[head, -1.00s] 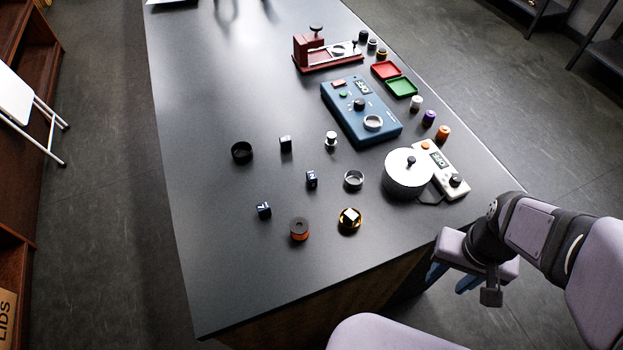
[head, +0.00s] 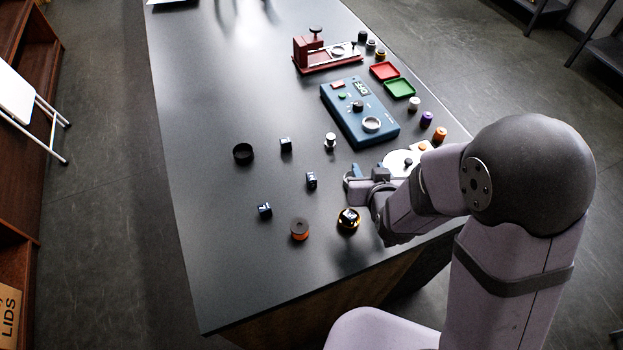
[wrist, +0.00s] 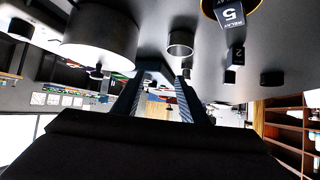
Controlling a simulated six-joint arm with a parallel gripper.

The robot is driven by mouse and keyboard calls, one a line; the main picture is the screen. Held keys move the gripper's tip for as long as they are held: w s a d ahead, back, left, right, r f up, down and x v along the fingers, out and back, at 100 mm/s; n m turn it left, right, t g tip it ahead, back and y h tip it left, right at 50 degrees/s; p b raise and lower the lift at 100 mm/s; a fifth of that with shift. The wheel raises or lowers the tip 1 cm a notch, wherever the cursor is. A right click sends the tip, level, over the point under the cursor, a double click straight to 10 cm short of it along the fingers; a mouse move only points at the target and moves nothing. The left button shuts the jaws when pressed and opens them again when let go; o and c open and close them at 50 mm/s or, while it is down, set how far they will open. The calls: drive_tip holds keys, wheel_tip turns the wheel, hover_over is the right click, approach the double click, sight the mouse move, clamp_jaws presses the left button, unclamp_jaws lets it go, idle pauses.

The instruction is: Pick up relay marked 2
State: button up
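The relay marked 2 is a small dark cube (head: 311,180) in the middle of the near table in the head view. It also shows in the wrist view (wrist: 237,54), where a 2 can be made out on one face. My gripper (head: 350,180) is just right of it in the head view, apart from it and empty. In the wrist view its two fingers (wrist: 160,92) are spread. Another relay, marked 5 (wrist: 231,14), sits in a gold-rimmed dish (head: 346,228). Two more dark cubes stand at the back (head: 286,144) and at the left (head: 264,210).
An orange-and-black spool (head: 299,229), a black ring (head: 243,153) and a silver-topped piece (head: 330,141) stand nearby. A metal ring (wrist: 181,43) and a large round pot (wrist: 100,35) are close to my gripper. A blue meter box (head: 360,112) stands behind.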

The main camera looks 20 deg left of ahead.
sight(312, 177)
drive_tip(key=s+a+f+n+y, duration=0.1)
drive_tip(key=s+a, duration=0.1)
drive_tip(key=a, duration=0.1)
drive_tip(key=s+a+f+n+y, duration=0.1)
drive_tip(key=s+a, duration=0.1)
drive_tip(key=a, duration=0.1)
drive_tip(key=s+a+f+y, duration=0.1)
drive_tip(key=s+a, duration=0.2)
drive_tip(key=shift+s+a+f+n+y, duration=0.1)
drive_tip(key=shift+f+n+y, duration=0.1)
drive_tip(key=shift+n+y, duration=0.15)
drive_tip(key=shift+s+a, duration=0.2)
drive_tip(key=shift+s, duration=0.1)
drive_tip(key=shift+p+x, duration=0.85)
drive_tip(key=shift+x, duration=1.7)
drive_tip(key=shift+r, duration=0.1)
drive_tip(key=shift+c, duration=0.6)
clamp_jaws()
